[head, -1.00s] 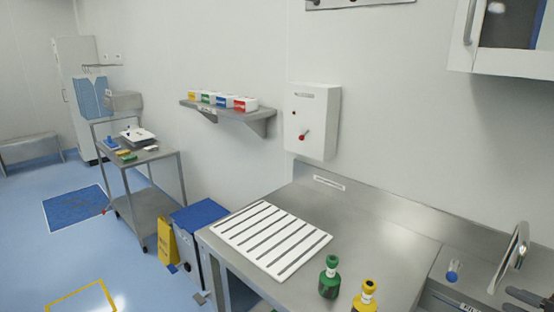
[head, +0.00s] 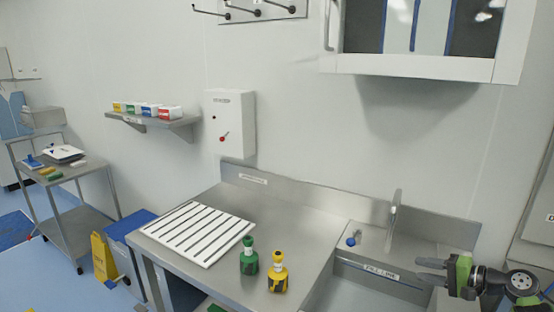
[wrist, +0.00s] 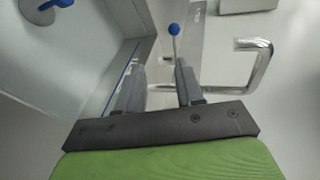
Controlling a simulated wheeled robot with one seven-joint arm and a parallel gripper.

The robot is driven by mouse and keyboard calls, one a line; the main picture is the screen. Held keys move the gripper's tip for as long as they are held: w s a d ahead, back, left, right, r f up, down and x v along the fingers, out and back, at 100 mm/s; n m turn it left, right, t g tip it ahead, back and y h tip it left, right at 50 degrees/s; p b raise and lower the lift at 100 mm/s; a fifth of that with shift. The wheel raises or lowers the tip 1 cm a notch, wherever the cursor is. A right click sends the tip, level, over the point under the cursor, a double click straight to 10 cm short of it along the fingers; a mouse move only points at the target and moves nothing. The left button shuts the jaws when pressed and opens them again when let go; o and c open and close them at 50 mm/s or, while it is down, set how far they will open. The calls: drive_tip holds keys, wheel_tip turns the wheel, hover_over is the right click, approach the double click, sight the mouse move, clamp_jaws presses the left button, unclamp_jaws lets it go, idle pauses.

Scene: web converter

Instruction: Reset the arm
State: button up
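My gripper (head: 432,271) shows at the right of the head view, over the right side of the sink area. Its grey fingers stick out to the left from a green and black wrist. In the wrist view my gripper (wrist: 155,85) has its two fingers apart with nothing between them, so it is open and empty. A blue-knobbed lever (wrist: 174,30) and a bent metal tap (wrist: 255,65) lie beyond the fingertips.
A green bottle (head: 249,262) and a yellow bottle (head: 278,275) stand on the steel bench (head: 295,222), right of a white slotted board (head: 198,232). The sink (head: 350,290) is below my gripper's left. A wall cabinet (head: 425,66) hangs above.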

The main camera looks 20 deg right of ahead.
drive_tip(key=w+a+r+n+g+y, duration=0.1)
drive_tip(key=w+a+r+n+g, duration=0.1)
drive_tip(key=w+a, duration=0.35)
drive_tip(key=w+a+r+n+g+y, duration=0.1)
drive_tip(key=w+a+r+n+g, duration=0.15)
drive_tip(key=a, duration=0.55)
drive_tip(key=a+r+n+g+h, duration=0.25)
drive_tip(key=a+n+g, duration=0.2)
drive_tip(key=a, duration=1.25)
drive_tip(key=s+a+r+n+g+h+p, duration=0.1)
drive_tip(key=s+a+r+n+h, duration=0.2)
drive_tip(key=s+a, duration=0.7)
drive_tip(key=s+a+n+t+h, duration=0.1)
drive_tip(key=s+a+t+h, duration=0.1)
drive_tip(key=s, duration=1.4)
drive_tip(key=shift+s+a+n+t+p, duration=0.3)
drive_tip(key=shift+a+p, duration=0.05)
drive_tip(key=shift+a, duration=0.3)
drive_tip(key=shift+r, duration=0.1)
